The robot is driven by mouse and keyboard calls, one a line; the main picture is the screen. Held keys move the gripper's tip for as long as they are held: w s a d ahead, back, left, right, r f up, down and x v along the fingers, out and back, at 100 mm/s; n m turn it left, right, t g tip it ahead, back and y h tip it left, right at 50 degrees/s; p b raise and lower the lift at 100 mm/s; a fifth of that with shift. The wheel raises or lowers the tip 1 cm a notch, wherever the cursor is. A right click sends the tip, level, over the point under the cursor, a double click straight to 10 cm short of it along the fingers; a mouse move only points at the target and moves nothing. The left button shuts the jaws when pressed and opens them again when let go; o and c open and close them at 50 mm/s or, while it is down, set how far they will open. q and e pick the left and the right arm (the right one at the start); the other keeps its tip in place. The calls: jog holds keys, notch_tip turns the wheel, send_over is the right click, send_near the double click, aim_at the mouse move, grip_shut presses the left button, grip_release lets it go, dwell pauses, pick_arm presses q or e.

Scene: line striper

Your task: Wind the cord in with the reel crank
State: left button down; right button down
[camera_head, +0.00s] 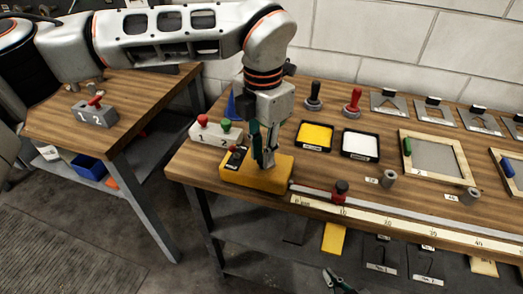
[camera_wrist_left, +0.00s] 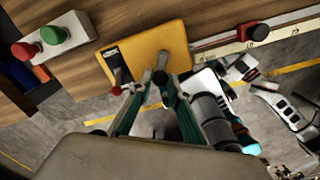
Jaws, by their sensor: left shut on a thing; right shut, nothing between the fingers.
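The orange reel box (camera_head: 243,177) sits at the near left corner of the wooden bench. A small lever with a red knob (camera_wrist_left: 116,91) stands at its left side beside a black label. My left gripper (camera_head: 264,163) points down over the box, its teal fingers closed on the reel crank, which they mostly hide. In the left wrist view, a grey post (camera_wrist_left: 162,62) shows at the fingertips (camera_wrist_left: 157,80). The cord cannot be made out. My right gripper (camera_head: 338,281) is shut and empty, low at the bottom edge, apart from the bench top.
A grey block with red and green knobs (camera_head: 215,131) stands left of the box. A long rule (camera_head: 390,222) with a red-and-black slider (camera_head: 341,190) runs right along the front edge. Yellow (camera_head: 315,135) and white trays (camera_head: 361,143) lie behind it.

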pick_arm(q)
jog(key=shift+n, duration=0.3)
jog(key=shift+r, duration=0.1)
jog(key=c, duration=1.9)
grip_release()
notch_tip(320, 180, up, 12)
